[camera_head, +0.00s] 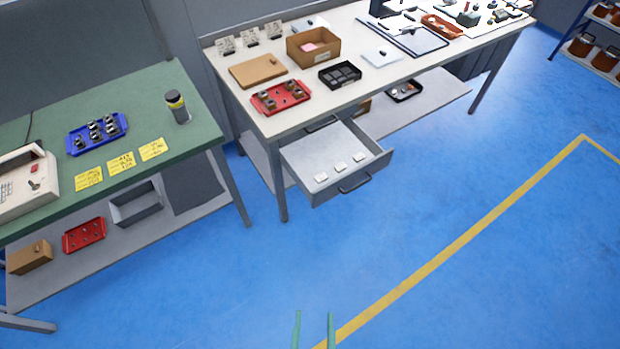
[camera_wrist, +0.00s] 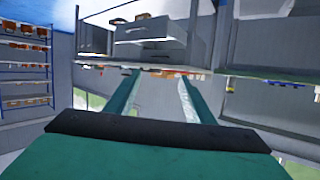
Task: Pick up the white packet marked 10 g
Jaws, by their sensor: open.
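Three small white packets lie in a row in the open drawer (camera_head: 300,160) under the white workbench: a left one (camera_head: 321,177), a middle one (camera_head: 340,167) and a right one (camera_head: 359,157). Their markings are too small to read, so I cannot tell which is marked 10 g. My gripper (camera_head: 314,316) shows at the bottom of the head view, over the blue floor and well apart from the drawer. In the wrist view its two green fingers (camera_wrist: 155,85) stand apart with nothing between them.
The white bench (camera_head: 345,100) carries a red tray (camera_head: 281,97), a cardboard box (camera_head: 313,46) and a black tray (camera_head: 339,75). A green bench (camera_head: 150,95) stands at the left. The blue floor before the drawer is clear.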

